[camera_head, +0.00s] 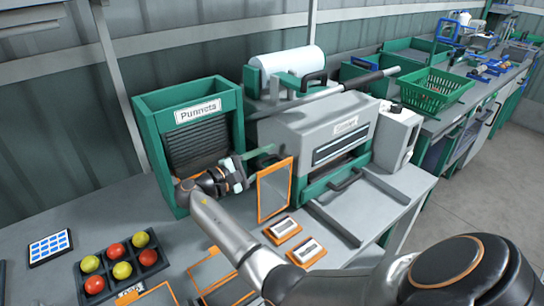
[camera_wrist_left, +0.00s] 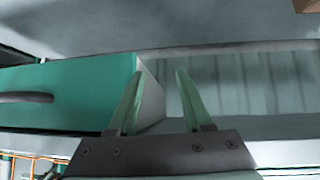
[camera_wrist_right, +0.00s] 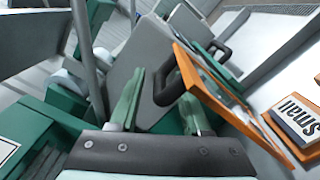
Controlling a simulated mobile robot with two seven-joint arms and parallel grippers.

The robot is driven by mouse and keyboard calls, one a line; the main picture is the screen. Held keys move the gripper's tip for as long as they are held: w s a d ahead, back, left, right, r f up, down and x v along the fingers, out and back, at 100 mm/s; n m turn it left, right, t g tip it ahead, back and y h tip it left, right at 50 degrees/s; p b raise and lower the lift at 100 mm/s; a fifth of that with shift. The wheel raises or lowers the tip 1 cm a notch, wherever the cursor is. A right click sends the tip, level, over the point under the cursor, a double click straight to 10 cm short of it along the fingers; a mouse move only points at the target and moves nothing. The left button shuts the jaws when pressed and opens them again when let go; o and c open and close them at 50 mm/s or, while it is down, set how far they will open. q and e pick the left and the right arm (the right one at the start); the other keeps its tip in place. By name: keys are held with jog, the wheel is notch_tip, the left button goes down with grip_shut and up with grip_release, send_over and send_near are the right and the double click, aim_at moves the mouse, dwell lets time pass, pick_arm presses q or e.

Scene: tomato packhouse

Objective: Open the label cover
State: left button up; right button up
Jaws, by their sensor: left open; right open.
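The label cover, a clear panel in an orange frame (camera_head: 274,190), stands steeply raised on the bench beside the label blocks (camera_head: 283,231). It also shows in the right wrist view (camera_wrist_right: 222,92), with a black handle (camera_wrist_right: 178,80) along its near side. My right gripper (camera_head: 264,158) is open just left of the cover's upper part. In the right wrist view the handle is at the right-hand fingertip; I cannot tell whether they touch. My left gripper (camera_wrist_left: 156,75) is open and empty, outside the head view, near a green box with a dark handle (camera_wrist_left: 25,97).
The green "Punnets" holder (camera_head: 185,110) stands close behind my right gripper. The grey sealing machine (camera_head: 320,130) is right of the cover. A tray of tomatoes (camera_head: 150,275) and a blue-buttoned pad (camera_head: 50,247) lie front left. A green basket (camera_head: 435,90) is further right.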

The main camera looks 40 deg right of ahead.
dwell(0.3)
grip_shut()
dwell(1.3)
